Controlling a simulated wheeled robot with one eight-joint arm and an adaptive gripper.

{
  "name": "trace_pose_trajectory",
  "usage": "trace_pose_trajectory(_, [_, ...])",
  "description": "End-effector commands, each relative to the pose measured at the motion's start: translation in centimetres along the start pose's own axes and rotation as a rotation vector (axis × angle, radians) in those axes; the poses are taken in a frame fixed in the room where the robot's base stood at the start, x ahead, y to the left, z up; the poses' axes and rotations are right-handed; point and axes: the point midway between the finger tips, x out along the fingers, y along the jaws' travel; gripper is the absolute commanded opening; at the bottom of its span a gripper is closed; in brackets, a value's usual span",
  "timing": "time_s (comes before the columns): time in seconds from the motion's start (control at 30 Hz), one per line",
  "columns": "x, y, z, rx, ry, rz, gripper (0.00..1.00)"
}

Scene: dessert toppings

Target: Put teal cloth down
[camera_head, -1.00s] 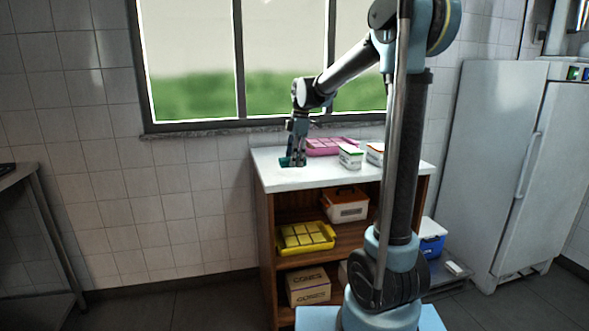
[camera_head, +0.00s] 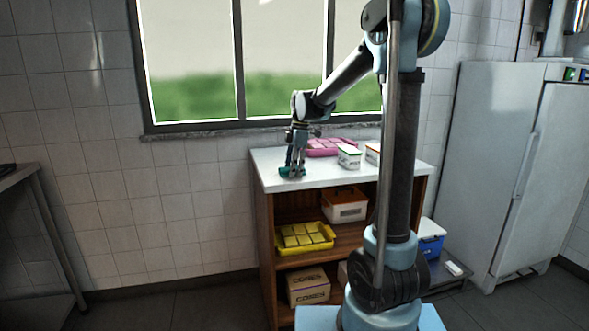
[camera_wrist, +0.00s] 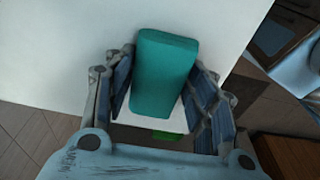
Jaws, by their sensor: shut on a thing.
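The teal cloth (camera_wrist: 163,75) is a folded, block-like piece between the two fingers of my gripper (camera_wrist: 162,108) in the wrist view. In the head view the teal cloth (camera_head: 291,171) shows at the fingertips of my gripper (camera_head: 293,168), at the left front part of the white counter top (camera_head: 325,173). My gripper is shut on the cloth and points down. The cloth is at or just above the counter surface; I cannot tell whether it touches. The fingers hide part of it in the head view.
A pink tray (camera_head: 328,147) and two small boxes, one a white and green box (camera_head: 349,157), stand behind and right of the gripper on the counter. Shelves below hold a yellow tray (camera_head: 305,236) and an orange-lidded box (camera_head: 345,205). The counter's front left is bare.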

Motion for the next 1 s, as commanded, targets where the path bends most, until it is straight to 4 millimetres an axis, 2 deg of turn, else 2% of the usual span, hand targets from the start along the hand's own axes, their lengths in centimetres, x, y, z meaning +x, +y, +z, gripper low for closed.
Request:
trace_pose_trajectory(0.03, [0.67, -0.46, 0.13, 0.000, -0.001, -0.010, 0.16])
trace_pose_trajectory(0.07, [0.76, -0.42, 0.14, 0.000, -0.001, -0.011, 0.13])
trace_pose_trajectory(0.13, [0.88, -0.29, 0.16, 0.000, -0.001, -0.014, 0.13])
trace_pose_trajectory(0.17, [0.94, -0.23, 0.17, 0.000, 0.000, -0.015, 0.56])
trace_pose_trajectory(0.2, [1.01, -0.15, 0.19, 0.000, 0.000, -0.016, 0.65])
trace_pose_trajectory(1.0, [0.17, -0.51, 0.09, 0.001, -0.002, -0.005, 0.66])
